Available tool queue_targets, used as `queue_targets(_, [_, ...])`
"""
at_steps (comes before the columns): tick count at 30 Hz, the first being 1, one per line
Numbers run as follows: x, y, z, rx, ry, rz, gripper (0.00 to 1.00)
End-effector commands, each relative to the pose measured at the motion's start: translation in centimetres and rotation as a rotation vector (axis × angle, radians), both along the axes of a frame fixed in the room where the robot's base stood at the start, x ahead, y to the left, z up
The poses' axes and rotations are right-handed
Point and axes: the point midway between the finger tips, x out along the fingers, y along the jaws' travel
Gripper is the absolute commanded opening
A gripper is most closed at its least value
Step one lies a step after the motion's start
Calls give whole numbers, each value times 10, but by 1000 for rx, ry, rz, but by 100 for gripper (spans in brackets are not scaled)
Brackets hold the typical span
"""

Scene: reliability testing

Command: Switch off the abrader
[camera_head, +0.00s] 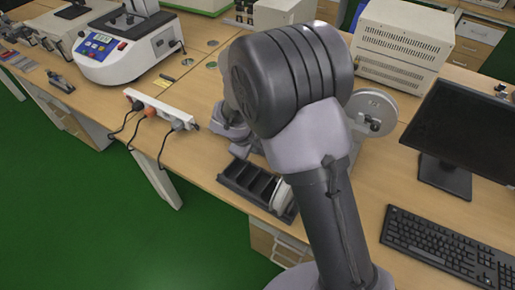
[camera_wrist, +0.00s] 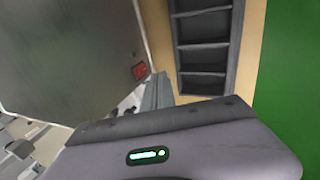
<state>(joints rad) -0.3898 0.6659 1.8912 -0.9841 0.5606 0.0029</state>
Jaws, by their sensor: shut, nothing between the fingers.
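The abrader, as far as I can tell, is the grey machine with a round disc (camera_head: 378,104) behind my arm in the head view; my arm hides most of it. In the wrist view a large dark grey housing (camera_wrist: 70,50) fills the upper left. A small red switch (camera_wrist: 139,71) sits near its right edge; its on or off position cannot be read. My gripper (camera_wrist: 157,90) is shut and empty, with its fingers just below the red switch in the picture. I cannot tell whether they touch it. In the head view my arm largely hides the gripper.
A black compartment tray (camera_head: 238,184) lies at the table's front edge; it also shows in the wrist view (camera_wrist: 203,46). A power strip (camera_head: 160,108) with plugged cables lies left of my arm. A monitor (camera_head: 462,130) and keyboard (camera_head: 450,245) stand right. Green floor is in front.

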Motion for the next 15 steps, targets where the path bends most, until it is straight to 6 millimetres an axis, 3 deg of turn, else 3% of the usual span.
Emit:
queue_targets(1, [0, 1, 22, 2, -6, 1, 0])
queue_targets(6, [-7, 5, 62, 1, -4, -1, 0])
queue_targets(10, [-11, 8, 82, 1, -4, -1, 0])
queue_targets(15, [-13, 9, 94, 0, -3, 1, 0])
